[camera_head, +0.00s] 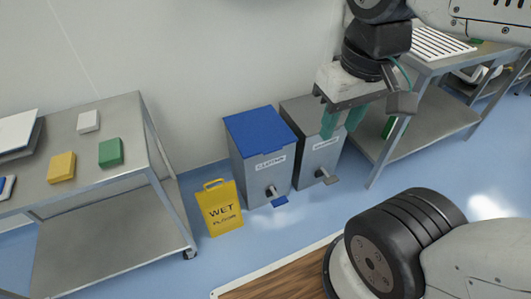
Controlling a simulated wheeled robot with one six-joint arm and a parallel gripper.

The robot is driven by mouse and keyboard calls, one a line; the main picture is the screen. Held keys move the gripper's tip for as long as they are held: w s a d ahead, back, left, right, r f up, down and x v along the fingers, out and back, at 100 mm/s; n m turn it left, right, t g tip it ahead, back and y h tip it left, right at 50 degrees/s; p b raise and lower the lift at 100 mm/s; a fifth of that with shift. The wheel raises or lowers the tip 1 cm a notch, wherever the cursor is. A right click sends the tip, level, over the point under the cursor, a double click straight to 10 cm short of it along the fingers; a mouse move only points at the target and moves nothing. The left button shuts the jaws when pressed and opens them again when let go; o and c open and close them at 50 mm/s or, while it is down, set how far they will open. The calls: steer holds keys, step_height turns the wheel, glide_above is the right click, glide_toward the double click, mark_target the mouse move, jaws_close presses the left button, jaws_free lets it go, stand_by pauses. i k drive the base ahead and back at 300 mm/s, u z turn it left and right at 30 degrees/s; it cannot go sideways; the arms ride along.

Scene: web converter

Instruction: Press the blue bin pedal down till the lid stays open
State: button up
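The blue-lidded bin (262,165) stands on the floor against the wall, a grey box with a white label. Its blue lid (259,130) is down. My gripper (342,122) hangs to the right of the blue lid, in front of the grey bin in the picture, pointing down. Its two green fingers are apart with nothing seen between them. It is well above the pedal and does not touch it.
Steel tables (110,172) (431,127) flank the bins. Blue floor in front is clear; a wooden board (280,284) is nearer.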

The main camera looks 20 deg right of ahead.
mark_target(279, 201)
steer(key=z, duration=1.55)
steer(key=i, duration=0.7)
steer(key=u, duration=1.55)
